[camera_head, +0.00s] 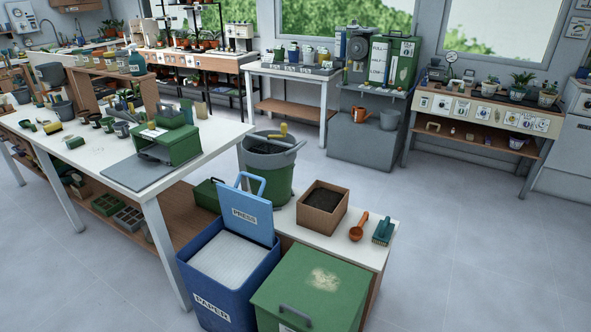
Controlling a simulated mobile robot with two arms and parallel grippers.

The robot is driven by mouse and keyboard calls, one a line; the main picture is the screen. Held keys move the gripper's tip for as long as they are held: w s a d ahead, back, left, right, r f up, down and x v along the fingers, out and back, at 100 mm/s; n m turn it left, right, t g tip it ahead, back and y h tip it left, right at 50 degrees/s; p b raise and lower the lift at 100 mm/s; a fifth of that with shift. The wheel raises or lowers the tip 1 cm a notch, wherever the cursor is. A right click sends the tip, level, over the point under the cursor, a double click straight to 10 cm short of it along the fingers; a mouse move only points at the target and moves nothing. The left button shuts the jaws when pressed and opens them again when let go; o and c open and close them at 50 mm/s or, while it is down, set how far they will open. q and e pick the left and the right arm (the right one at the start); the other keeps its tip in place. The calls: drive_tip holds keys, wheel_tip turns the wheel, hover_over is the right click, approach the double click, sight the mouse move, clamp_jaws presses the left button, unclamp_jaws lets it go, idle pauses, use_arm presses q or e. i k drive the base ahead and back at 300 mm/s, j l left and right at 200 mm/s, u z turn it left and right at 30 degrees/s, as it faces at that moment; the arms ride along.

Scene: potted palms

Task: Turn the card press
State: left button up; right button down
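A blue bin (228,300) marked PAPER stands at the bottom centre. Its blue lid (245,212), marked PRESS and with a loop handle, stands raised at the back. A pale flat surface (230,260) shows inside the bin. A green box-like device (170,146) with an open dark front stands on a grey mat (125,173) on the white table at left. I cannot tell which of these is the card press. Neither of my grippers shows in this view.
A green lidded box (312,288) stands right of the blue bin. Behind it, a low white bench (345,250) holds a soil-filled carton (323,208), an orange scoop (358,227) and a brush (383,231). A round green tub (268,170) stands behind. The floor at right is clear.

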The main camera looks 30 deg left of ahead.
sight(250, 216)
drive_tip(key=j+z, duration=0.7)
drive_tip(key=j, duration=0.15)
drive_tip(key=k+j+z, duration=0.1)
drive_tip(key=j+z, duration=0.2)
drive_tip(key=j, duration=0.15)
